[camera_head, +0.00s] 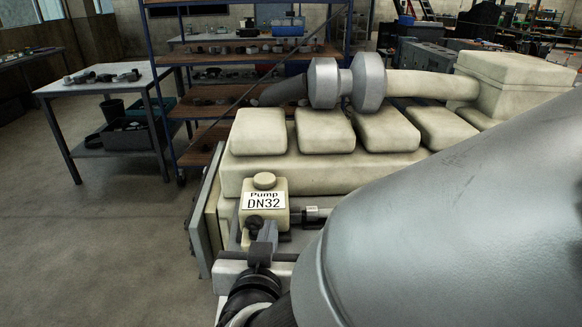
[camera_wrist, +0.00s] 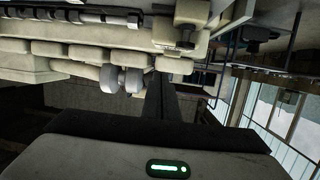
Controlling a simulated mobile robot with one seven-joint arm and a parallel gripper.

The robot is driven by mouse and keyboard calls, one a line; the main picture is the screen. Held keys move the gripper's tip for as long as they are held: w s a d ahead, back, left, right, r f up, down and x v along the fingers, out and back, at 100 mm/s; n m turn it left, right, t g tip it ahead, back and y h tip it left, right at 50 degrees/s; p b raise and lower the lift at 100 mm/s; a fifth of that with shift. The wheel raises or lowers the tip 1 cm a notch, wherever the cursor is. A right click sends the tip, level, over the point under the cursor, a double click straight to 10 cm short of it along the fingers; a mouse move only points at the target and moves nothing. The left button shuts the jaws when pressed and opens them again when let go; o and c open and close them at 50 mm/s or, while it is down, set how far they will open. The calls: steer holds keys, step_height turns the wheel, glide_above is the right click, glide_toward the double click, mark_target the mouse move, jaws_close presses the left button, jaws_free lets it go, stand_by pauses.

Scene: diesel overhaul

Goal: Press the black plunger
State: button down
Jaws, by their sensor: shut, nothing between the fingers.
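The cream pump (camera_head: 264,190), labelled "Pump DN32", stands at the near left end of the engine. A small round black part, which looks like the black plunger (camera_head: 254,222), shows low on its front, partly hidden by my gripper (camera_head: 266,228). In the wrist view the picture is upside down; the pump (camera_wrist: 192,14) is at the top, with the dark plunger (camera_wrist: 186,37) on it. My gripper also shows in the wrist view (camera_wrist: 160,76), its dark fingers together and empty. It is close in front of the pump; I cannot tell whether it touches the plunger.
The cream engine (camera_head: 330,170) fills the middle, with a grey coupling (camera_head: 346,84) on top. A metal pipe fitting (camera_head: 311,212) lies right of the pump. A shelf rack (camera_head: 225,88) and a table (camera_head: 105,82) stand behind. The floor at left is clear.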

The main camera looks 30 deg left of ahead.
steer(key=shift+n+y, duration=0.5)
steer(key=shift+y, duration=0.3)
steer(key=s+a, duration=0.1)
steer(key=s+r, duration=0.1)
steer(key=s+a, duration=0.1)
steer(key=shift+s+a+r, duration=0.25)
steer(key=shift+a+r, duration=0.05)
steer(key=b, duration=0.3)
glide_above(253, 223)
steer(key=v, duration=0.2)
step_height(253, 223, down, 3)
step_height(253, 223, down, 3)
steer(key=shift+s+d+b, duration=0.1)
steer(key=shift+b, duration=0.8)
steer(key=shift+f+b, duration=0.3)
steer(key=shift+f, duration=0.15)
steer(key=shift+f, duration=0.1)
step_height(253, 223, down, 3)
steer(key=shift+d+r+b, duration=0.1)
steer(key=shift+r+b, duration=0.05)
steer(key=shift+b, duration=1.05)
